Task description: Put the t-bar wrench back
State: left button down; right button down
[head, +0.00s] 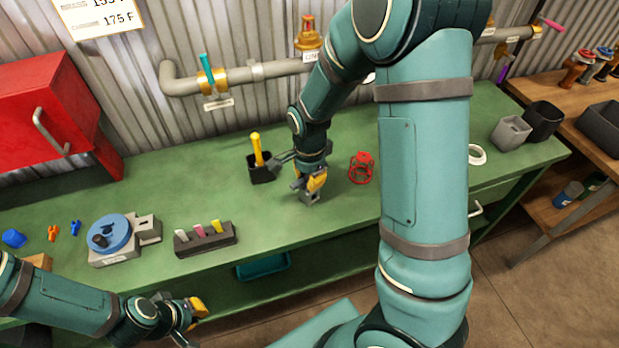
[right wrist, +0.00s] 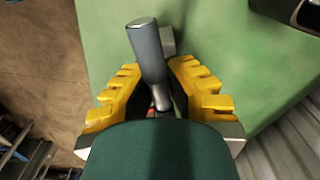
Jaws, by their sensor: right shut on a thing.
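My right gripper (head: 314,187) is low over the green bench, between a black cup and a red cage-like holder. In the right wrist view its yellow fingers (right wrist: 157,88) are closed around the t-bar wrench (right wrist: 149,52), seen as a grey rounded bar pointing away from the palm. The wrench's lower part is hidden by the fingers and wrist; in the head view I cannot make it out clearly. My left gripper (head: 192,318) hangs at the bench's front edge at lower left; I cannot tell whether it is open.
The black cup (head: 262,174) holds a yellow-handled tool (head: 256,149). The red holder (head: 361,168) stands to the right. A rack (head: 206,242) with coloured handles and a blue-topped fixture (head: 108,235) stand at left. A pipe (head: 275,68) runs behind. Bench space right of the holder is mostly clear.

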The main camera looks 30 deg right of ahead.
jog(key=c, duration=1.1)
grip_release()
jog(key=shift+c, duration=0.2)
notch_tip(320, 180, up, 11)
jog(key=p, duration=0.3)
jog(key=shift+f, duration=0.1)
jog(key=shift+r+p, duration=0.3)
jog(key=shift+r, duration=0.45)
